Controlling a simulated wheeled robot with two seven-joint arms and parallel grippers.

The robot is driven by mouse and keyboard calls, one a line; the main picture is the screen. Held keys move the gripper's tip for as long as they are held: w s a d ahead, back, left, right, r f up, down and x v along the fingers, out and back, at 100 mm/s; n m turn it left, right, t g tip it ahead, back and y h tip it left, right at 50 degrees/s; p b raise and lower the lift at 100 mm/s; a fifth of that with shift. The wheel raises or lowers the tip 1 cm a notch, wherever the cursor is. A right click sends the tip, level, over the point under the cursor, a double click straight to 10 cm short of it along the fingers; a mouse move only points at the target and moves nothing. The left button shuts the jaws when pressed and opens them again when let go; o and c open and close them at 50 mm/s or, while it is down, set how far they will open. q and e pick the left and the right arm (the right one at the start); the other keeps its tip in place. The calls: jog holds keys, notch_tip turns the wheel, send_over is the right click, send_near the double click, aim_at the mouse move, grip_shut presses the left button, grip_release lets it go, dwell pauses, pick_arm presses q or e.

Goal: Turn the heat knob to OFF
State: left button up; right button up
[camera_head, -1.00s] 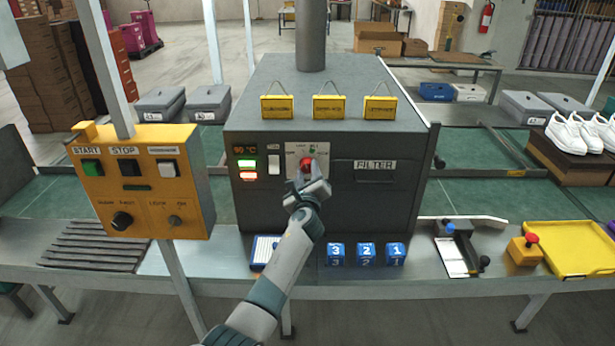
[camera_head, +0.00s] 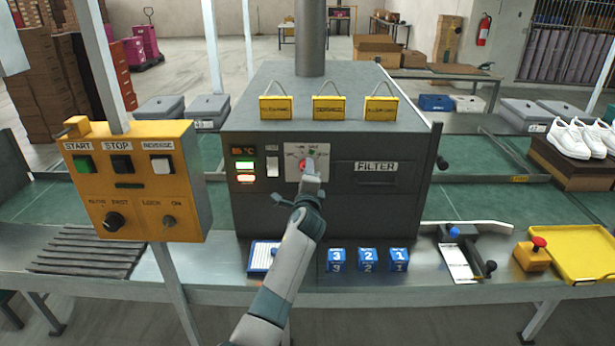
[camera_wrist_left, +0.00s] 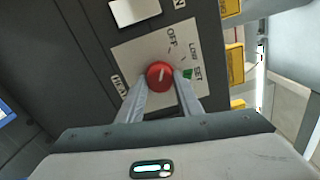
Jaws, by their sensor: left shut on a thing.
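The heat knob (camera_head: 303,164) is a small red knob on a pale plate (camera_head: 293,151) on the front of the dark grey oven box (camera_head: 340,205). In the left wrist view the red knob (camera_wrist_left: 160,75) sits between my two fingertips. Its white line runs up the picture, roughly toward the word OFF; its exact setting is hard to tell. LOW and SET are printed to the right of OFF. My left gripper (camera_head: 310,172) is shut on the knob and partly covers it in the head view. My right gripper is not in view.
A yellow control box (camera_head: 135,180) with buttons and dials stands left of the oven. A FILTER panel (camera_head: 376,175) is right of the knob. Blue numbered blocks (camera_head: 368,260) and a blue-white item (camera_head: 263,256) lie on the ledge below.

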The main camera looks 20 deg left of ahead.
pick_arm(q)
jog(key=shift+f, duration=0.1)
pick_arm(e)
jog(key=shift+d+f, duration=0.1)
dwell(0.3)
pick_arm(q)
jog(key=o, duration=1)
jog(key=shift+o, duration=0.2)
jog(key=shift+s, duration=0.1)
jog(key=b+v, duration=0.2)
jog(key=v, duration=1.5)
jog(key=shift+b, duration=0.3)
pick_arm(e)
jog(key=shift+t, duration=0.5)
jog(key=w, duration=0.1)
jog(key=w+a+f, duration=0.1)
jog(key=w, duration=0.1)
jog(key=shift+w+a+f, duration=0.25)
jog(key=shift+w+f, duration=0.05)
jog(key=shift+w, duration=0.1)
pick_arm(q)
jog(key=shift+s, duration=0.15)
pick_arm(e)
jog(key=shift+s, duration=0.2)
